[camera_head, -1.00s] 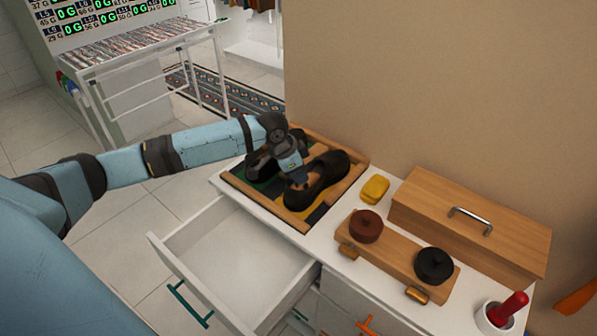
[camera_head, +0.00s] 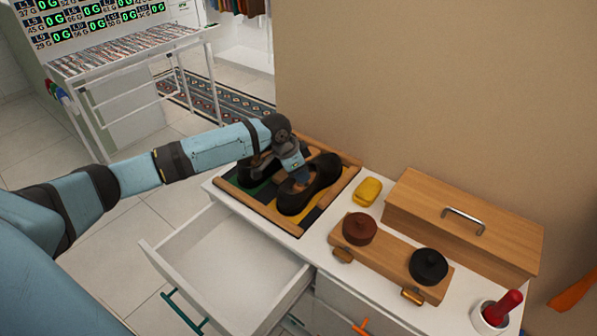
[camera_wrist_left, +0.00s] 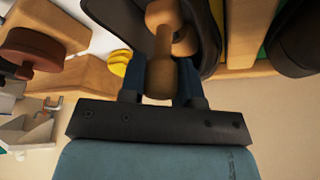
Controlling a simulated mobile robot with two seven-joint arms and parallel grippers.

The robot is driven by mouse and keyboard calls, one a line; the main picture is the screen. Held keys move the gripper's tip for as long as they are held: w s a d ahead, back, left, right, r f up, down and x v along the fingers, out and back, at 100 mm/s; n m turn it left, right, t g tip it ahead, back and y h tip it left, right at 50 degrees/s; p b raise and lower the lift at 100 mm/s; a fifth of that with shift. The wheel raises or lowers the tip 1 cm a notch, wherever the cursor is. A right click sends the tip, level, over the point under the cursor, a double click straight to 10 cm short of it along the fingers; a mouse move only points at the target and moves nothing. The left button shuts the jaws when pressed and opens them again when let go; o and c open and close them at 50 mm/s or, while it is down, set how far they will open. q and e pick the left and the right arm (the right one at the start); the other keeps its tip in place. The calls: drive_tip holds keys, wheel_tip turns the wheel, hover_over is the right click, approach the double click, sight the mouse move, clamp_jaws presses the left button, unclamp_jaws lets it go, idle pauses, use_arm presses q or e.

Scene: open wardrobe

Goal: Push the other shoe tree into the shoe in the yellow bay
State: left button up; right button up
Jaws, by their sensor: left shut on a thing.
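The black shoe (camera_head: 322,172) lies in the yellow bay (camera_head: 312,215) of a wood-framed tray at the back of the counter. Another dark shoe (camera_head: 254,164) lies in the green bay to its left. My left gripper (camera_head: 300,177) is over the shoe in the yellow bay. In the left wrist view its fingers (camera_wrist_left: 160,85) are shut on the wooden shoe tree (camera_wrist_left: 160,76), whose front part is at the shoe's opening (camera_wrist_left: 205,45). How deep the tree sits is hidden. My right gripper is not in view.
A yellow sponge-like block (camera_head: 368,191), a wooden board with brown (camera_head: 359,228) and black (camera_head: 428,265) round pieces, and a wooden box (camera_head: 465,225) stand to the right. An open, empty-looking drawer (camera_head: 225,255) juts out in front of the tray.

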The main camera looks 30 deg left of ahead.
use_arm(q)
drive_tip(key=o, duration=1.4)
drive_tip(key=shift+r, duration=0.15)
wheel_tip(320, 180, up, 5)
drive_tip(key=p, duration=0.6)
drive_tip(key=shift+r, duration=0.1)
drive_tip(key=shift+r+p, duration=0.85)
drive_tip(key=shift+p, duration=0.15)
wheel_tip(320, 180, up, 2)
drive_tip(key=shift+p, duration=1)
